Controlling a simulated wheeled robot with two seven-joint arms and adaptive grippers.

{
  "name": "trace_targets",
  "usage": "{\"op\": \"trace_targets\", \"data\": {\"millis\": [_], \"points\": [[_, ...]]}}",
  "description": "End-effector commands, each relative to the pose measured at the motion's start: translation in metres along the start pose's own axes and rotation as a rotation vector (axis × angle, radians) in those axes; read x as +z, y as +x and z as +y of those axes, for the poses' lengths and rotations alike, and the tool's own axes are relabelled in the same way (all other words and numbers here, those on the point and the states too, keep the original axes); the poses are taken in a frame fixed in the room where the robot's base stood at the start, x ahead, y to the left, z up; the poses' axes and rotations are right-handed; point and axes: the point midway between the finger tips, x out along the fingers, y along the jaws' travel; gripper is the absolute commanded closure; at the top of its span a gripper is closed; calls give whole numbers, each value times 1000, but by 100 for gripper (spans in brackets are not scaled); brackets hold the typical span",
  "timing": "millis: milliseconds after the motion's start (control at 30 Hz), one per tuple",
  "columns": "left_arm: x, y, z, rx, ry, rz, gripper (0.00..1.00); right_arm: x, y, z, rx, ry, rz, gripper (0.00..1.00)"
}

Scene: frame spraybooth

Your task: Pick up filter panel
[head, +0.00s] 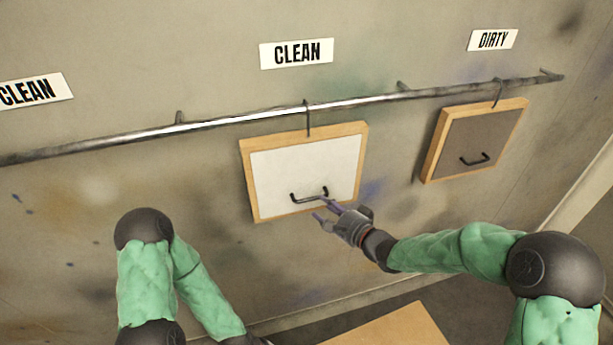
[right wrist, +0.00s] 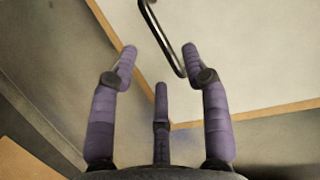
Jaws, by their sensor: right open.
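A filter panel (head: 305,170) with a white face and wooden frame hangs by a hook from the metal rail under the middle CLEAN sign. It has a dark handle (head: 309,197) low on its face. My right gripper (head: 322,208) is open at the panel's lower part, by the handle. In the right wrist view the handle (right wrist: 162,40) runs down between the open fingers (right wrist: 160,60), close to the right finger; I cannot tell whether they touch. A second filter panel (head: 475,138) with a grey-brown face hangs under the DIRTY sign. My left gripper is out of view.
The rail (head: 230,121) runs along the wall on brackets. Signs read CLEAN (head: 296,53), DIRTY (head: 492,39) and CLEAN (head: 35,90) at far left. The rail under the left sign is bare. A brown flat surface (head: 390,328) lies at the bottom.

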Motion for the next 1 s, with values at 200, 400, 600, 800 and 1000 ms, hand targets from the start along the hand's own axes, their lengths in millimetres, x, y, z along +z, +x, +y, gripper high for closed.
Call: {"op": "trace_targets", "data": {"millis": [200, 400, 600, 800, 1000], "points": [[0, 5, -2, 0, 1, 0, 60, -1, 16, 0, 0, -1, -1, 53], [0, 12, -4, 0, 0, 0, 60, -3, 45, 0, 1, -1, -1, 53], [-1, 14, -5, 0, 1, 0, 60, -3, 56, -2, 0, -1, 0, 53], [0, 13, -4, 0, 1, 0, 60, -3, 56, -2, 0, -1, 0, 55], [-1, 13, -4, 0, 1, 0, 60, -3, 56, -2, 1, 0, 1, 100]]}}
